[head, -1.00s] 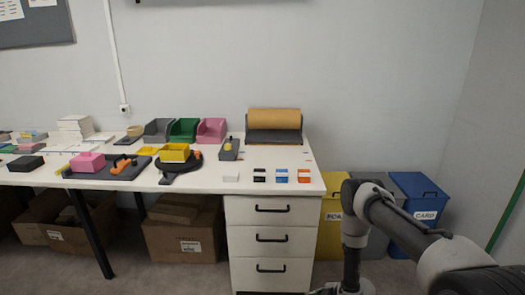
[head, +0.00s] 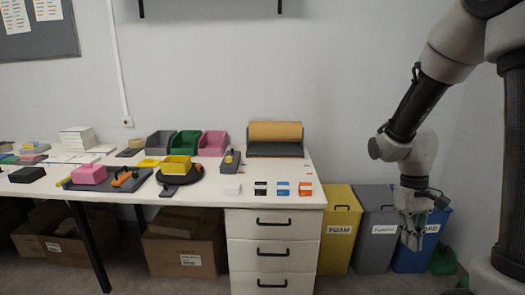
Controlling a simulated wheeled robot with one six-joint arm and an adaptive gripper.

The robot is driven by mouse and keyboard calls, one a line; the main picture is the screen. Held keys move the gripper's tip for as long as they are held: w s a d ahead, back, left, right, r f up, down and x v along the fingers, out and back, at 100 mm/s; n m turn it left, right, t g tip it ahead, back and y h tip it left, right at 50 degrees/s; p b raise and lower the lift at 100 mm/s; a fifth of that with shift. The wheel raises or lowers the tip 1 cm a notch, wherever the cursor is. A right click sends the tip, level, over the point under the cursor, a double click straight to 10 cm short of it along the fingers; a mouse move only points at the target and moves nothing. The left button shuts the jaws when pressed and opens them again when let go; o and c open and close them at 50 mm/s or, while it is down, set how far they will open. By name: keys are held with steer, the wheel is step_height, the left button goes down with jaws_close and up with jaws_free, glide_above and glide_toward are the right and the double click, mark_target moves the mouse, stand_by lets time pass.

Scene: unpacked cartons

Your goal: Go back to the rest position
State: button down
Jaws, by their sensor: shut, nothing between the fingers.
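My gripper (head: 412,242) is at the right in the head view, hanging down from my raised arm. It is shut and holds nothing. It is in front of the grey bin (head: 376,232) and the blue bin (head: 432,222), hiding part of their fronts, and clear of the table to its left.
The white table (head: 215,205) on the left carries small boxes, a yellow tray (head: 177,168), a pink block (head: 89,174) and a brown paper roll (head: 275,131). A drawer unit (head: 272,250) stands under its right end. A yellow bin (head: 340,228) stands beside it. Cartons (head: 185,248) lie below.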

steer(key=s+r+t, duration=0.3)
steer(key=s+r, duration=0.2)
steer(key=r, duration=0.4)
steer(key=s+a+r+m+t, duration=0.1)
steer(key=s+r+t, duration=0.2)
steer(key=s+r, duration=0.3)
step_height(320, 180, up, 3)
steer(key=shift+s+a+r+t+y, duration=0.15)
steer(key=shift+t+y, duration=0.25)
